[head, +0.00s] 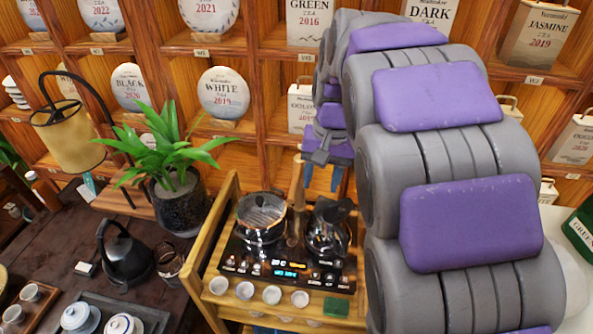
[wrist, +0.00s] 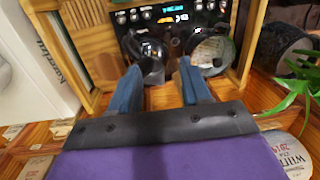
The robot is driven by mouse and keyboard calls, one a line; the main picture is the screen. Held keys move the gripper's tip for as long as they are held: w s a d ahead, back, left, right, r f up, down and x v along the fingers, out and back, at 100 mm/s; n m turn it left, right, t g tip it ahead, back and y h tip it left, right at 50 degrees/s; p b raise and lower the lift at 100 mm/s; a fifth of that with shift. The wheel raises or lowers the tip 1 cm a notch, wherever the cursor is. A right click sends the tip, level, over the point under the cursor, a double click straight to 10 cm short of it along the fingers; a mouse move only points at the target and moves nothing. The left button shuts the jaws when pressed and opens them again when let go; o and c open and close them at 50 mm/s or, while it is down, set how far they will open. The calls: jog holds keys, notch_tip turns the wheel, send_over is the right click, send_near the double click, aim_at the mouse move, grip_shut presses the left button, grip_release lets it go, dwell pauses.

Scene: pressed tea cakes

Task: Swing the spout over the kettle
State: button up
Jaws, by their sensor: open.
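A tea station (head: 285,268) with a dark, lit control panel holds two vessels. On its right is a shiny dark kettle (head: 328,235), also in the wrist view (wrist: 148,55). On its left is a round glass pot (head: 262,218), also in the wrist view (wrist: 210,52). A slim brown upright post (head: 297,192) stands between them; it may be the spout, but I cannot make out its outlet. My gripper (head: 322,177) is open and empty behind and above the kettle. In the wrist view its blue fingers (wrist: 158,85) are apart, with the kettle beyond them.
Several small white cups (head: 245,290) line the station's front beside a green block (head: 336,306). A potted plant (head: 178,190) and a black kettle (head: 127,255) stand to the left. Wooden shelves (head: 255,95) with tea cakes are close behind my gripper.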

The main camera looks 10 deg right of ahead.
jog(key=t+p, duration=0.1)
jog(key=p, duration=0.2)
send_near(296, 177)
jog(key=shift+m+y, duration=0.3)
jog(key=shift+y, duration=0.1)
jog(key=f+b, duration=0.1)
jog(key=f, duration=0.2)
jog(key=f+b, duration=0.3)
jog(key=f, duration=0.2)
jog(key=shift+w+a+f+b, duration=0.35)
jog(key=shift+b, duration=0.05)
grip_shut()
